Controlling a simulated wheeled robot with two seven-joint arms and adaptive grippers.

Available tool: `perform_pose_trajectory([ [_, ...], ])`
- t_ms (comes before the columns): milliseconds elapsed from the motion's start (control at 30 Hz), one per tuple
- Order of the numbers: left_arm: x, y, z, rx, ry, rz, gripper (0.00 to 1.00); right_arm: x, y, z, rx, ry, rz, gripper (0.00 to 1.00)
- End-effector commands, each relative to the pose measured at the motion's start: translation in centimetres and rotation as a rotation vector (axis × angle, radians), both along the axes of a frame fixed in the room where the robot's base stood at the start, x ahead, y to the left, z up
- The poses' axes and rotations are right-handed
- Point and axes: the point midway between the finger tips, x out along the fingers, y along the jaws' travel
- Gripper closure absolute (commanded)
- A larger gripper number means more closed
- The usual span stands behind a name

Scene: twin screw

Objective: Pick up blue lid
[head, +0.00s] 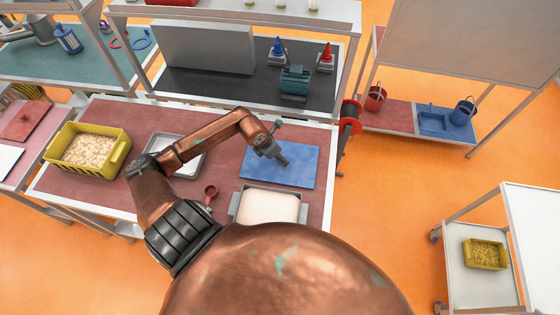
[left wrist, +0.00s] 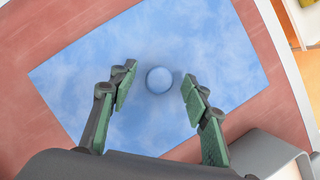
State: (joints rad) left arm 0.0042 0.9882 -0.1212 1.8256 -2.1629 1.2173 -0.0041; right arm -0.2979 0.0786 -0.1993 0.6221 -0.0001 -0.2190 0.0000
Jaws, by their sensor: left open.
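The blue lid (left wrist: 159,80) shows in the left wrist view as a small round piece on the blue mat (left wrist: 90,75), nearly the same colour as the mat. My left gripper (left wrist: 158,76) is open, with one green-padded finger on each side of the lid in that view. I see no contact between fingers and lid; the height gap is hard to tell. In the head view my left gripper (head: 282,159) is over the blue mat (head: 305,169), and I cannot make out the lid there. My right gripper is not in view.
The red-topped table (head: 110,111) also holds a yellow crate (head: 61,152) of pale pieces, a grey tray (head: 185,160), a red ring-shaped piece (head: 210,193) and a pale-filled tray (head: 238,197) near the mat. A shelf (head: 230,12) stands behind the table. The mat around the lid is clear.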

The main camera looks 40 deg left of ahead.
Motion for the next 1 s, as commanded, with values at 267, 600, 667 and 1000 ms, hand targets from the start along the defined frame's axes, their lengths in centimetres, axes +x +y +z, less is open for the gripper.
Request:
perform_pose_trajectory([
  [267, -0.09, 0.07, 0.01, -0.001, 0.0, 0.002, 0.7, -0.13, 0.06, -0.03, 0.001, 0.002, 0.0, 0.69],
  [600, -0.1, 0.08, 0.03, -0.001, 0.0, 0.002, 0.93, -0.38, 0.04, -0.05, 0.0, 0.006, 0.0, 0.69],
  [667, -0.1, 0.08, 0.03, -0.001, 0.0, 0.002, 0.98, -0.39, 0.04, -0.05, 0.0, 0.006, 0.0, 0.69],
  [1000, -0.07, 0.06, 0.06, -0.001, 0.0, 0.002, 1.0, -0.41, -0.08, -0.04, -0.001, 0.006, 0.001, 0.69],
])
